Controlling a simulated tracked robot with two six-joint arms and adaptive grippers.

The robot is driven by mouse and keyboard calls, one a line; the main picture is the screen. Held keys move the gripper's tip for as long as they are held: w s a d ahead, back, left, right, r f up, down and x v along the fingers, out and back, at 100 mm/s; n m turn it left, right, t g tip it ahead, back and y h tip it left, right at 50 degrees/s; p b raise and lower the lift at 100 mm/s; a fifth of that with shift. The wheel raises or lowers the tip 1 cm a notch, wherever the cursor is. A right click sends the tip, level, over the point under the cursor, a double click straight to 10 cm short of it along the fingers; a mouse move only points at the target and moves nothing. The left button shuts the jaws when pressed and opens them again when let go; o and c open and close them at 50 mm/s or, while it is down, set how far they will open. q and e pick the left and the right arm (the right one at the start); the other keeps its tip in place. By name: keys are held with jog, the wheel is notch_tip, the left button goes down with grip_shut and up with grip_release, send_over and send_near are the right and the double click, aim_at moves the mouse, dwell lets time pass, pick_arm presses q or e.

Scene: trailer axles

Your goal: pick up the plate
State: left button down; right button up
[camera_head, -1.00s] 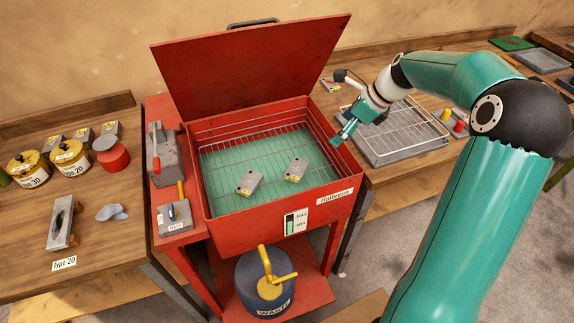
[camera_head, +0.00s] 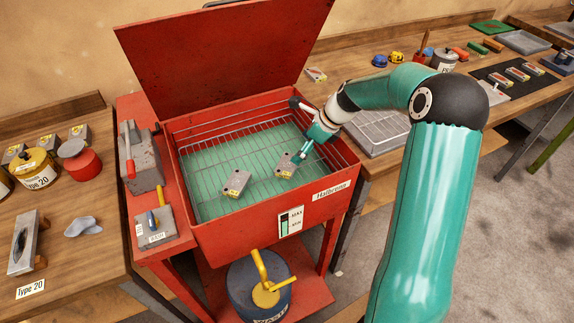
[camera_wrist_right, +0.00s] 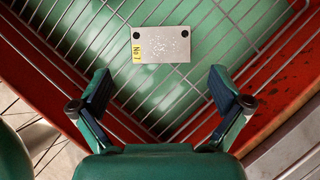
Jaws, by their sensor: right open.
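Two grey metal plates with yellow labels lie on the wire rack (camera_head: 222,150) in the red parts washer: a left plate (camera_head: 235,185) and a right plate (camera_head: 285,167). My right gripper (camera_head: 300,156) is above the rack, close beside the right plate, and empty. In the right wrist view one plate (camera_wrist_right: 165,45) with a yellow "No 7" label and two dark holes lies on the rack. It is ahead of my open fingers (camera_wrist_right: 160,95), roughly midway between them and apart from both. My left gripper is not in view.
The washer's red front wall (camera_head: 260,212) and raised lid (camera_head: 225,60) bound the rack. A grey tray (camera_head: 375,133) stands to the right. A waste can (camera_head: 258,290) stands below.

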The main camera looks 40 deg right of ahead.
aim_at(288, 163)
jog(key=x, duration=0.2)
jog(key=shift+w+f, duration=0.1)
jog(key=shift+f, duration=0.2)
jog(key=shift+s+d+f+p+x, duration=0.15)
jog(key=shift+p+x, duration=0.1)
jog(key=shift+x, duration=1.1)
jog(key=shift+s+d+f+p+x, duration=0.1)
jog(key=shift+s+p+x, duration=0.1)
jog(key=shift+x, duration=1.1)
jog(key=shift+r, duration=0.1)
jog(key=shift+c, duration=0.2)
jog(key=c, duration=1.3)
jog(key=shift+c, duration=0.3)
jog(key=shift+w+r, duration=0.1)
jog(key=shift+r, duration=0.05)
